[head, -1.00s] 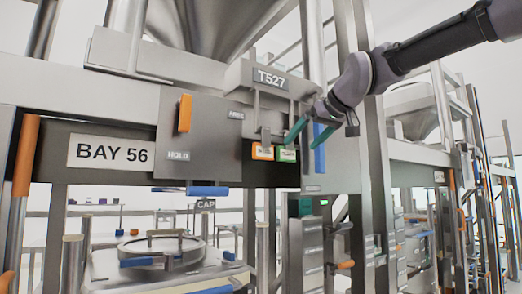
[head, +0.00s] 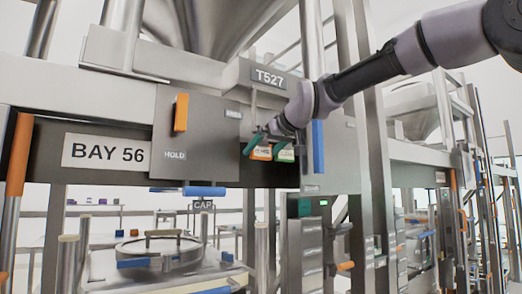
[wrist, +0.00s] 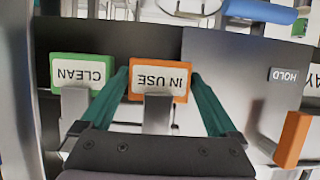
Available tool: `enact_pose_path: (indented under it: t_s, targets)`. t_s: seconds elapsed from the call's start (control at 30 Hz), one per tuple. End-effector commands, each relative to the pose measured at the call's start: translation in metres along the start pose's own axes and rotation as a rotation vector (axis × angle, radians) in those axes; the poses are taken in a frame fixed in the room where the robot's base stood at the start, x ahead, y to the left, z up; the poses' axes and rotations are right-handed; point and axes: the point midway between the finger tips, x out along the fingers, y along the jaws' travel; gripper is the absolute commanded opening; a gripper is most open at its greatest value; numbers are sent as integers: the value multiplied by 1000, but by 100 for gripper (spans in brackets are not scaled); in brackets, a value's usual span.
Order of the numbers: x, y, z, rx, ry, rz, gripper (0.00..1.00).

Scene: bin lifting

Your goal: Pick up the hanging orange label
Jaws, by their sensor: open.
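The orange label (wrist: 158,80), reading IN USE, hangs from a metal hook in front of a dark panel. It appears upside down in the wrist view and low on the panel in the head view (head: 262,153). My gripper (wrist: 159,73) is open, with its teal fingers on either side of the label; whether they touch it I cannot tell. In the head view my gripper (head: 268,146) partly covers the labels. A green label (wrist: 82,72), reading CLEAN, hangs just beside it, left of the left finger in the wrist view.
A HOLD plate (head: 190,125) with an orange handle (head: 181,112) is left of the labels. A blue vertical bar (head: 318,147) stands close to their right. A blue handle (head: 206,191) lies below. The T527 housing (head: 262,76) overhangs above.

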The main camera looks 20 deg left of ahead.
Motion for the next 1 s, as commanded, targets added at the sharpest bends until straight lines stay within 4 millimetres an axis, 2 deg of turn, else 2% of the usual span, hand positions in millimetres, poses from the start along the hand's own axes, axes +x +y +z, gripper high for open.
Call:
enact_pose_path:
  t_s: [0.1,0.3,0.33,0.4,0.47,0.77,1.0]
  targets:
    - [8,0,0,1,0,1,95]
    - [8,1,0,1,1,1,95]
    - [8,0,0,1,1,1,91]
    - [8,1,0,1,1,1,64]
    - [8,0,0,1,1,1,42]
    - [8,1,-1,1,1,1,43]
    - [-2,2,-14,2,2,1,43]
